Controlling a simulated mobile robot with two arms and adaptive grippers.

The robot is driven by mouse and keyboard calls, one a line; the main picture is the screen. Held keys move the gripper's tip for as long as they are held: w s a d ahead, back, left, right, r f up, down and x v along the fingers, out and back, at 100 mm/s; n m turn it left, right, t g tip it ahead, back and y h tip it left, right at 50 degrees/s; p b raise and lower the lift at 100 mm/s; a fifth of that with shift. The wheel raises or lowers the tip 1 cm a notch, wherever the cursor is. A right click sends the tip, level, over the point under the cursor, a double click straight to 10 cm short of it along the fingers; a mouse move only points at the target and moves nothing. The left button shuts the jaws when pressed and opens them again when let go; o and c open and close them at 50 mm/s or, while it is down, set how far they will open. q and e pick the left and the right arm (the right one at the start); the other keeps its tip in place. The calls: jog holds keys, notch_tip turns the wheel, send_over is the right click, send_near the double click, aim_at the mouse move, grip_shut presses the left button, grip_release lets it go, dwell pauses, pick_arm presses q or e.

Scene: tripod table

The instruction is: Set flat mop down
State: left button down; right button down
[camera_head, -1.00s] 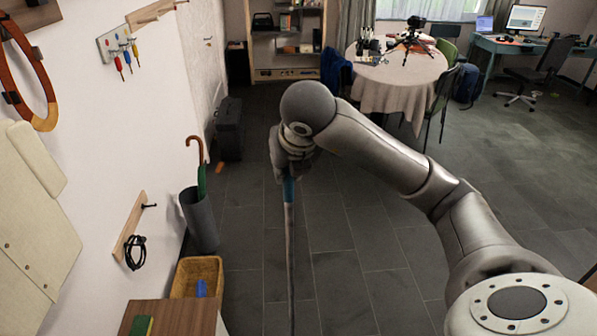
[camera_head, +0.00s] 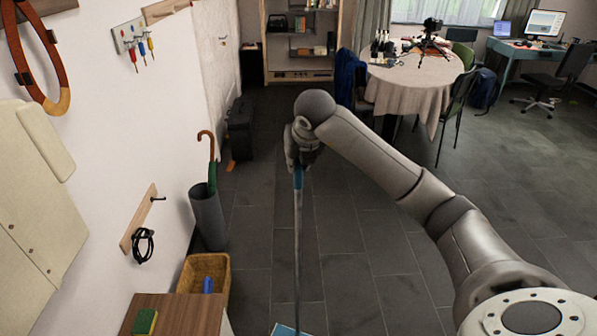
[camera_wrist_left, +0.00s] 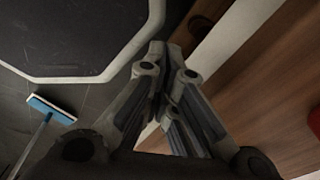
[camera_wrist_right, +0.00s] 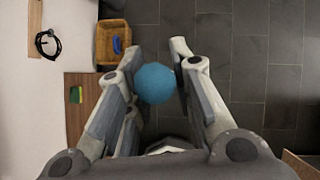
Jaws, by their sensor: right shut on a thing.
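The flat mop shows in the head view as a long grey pole (camera_head: 298,245) with a blue grip, hanging nearly upright. Its blue-edged flat head (camera_head: 290,330) just enters at the bottom edge. My right gripper (camera_head: 298,170) is shut on the pole near its top. In the right wrist view the pole's round blue end (camera_wrist_right: 154,83) sits between the fingers. The mop head (camera_wrist_left: 48,108) also shows in the left wrist view, low over or on the dark floor; I cannot tell which. My left gripper (camera_wrist_left: 167,52) has its fingertips together, nothing visible between them.
A wicker basket (camera_head: 206,262) and a wooden cabinet top with a sponge (camera_head: 144,321) stand at the lower left. An umbrella stand (camera_head: 208,218) is by the wall. A round table (camera_head: 412,90) stands farther back. The tiled floor (camera_head: 350,260) around the pole is clear.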

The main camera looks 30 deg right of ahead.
jog(key=shift+f+b, duration=0.45)
jog(key=shift+f, duration=1)
jog(key=c, duration=1.3)
grip_release()
jog(key=shift+s, duration=0.1)
jog(key=shift+o, duration=0.2)
jog(key=p+v, duration=0.5)
jog(key=v, duration=0.7)
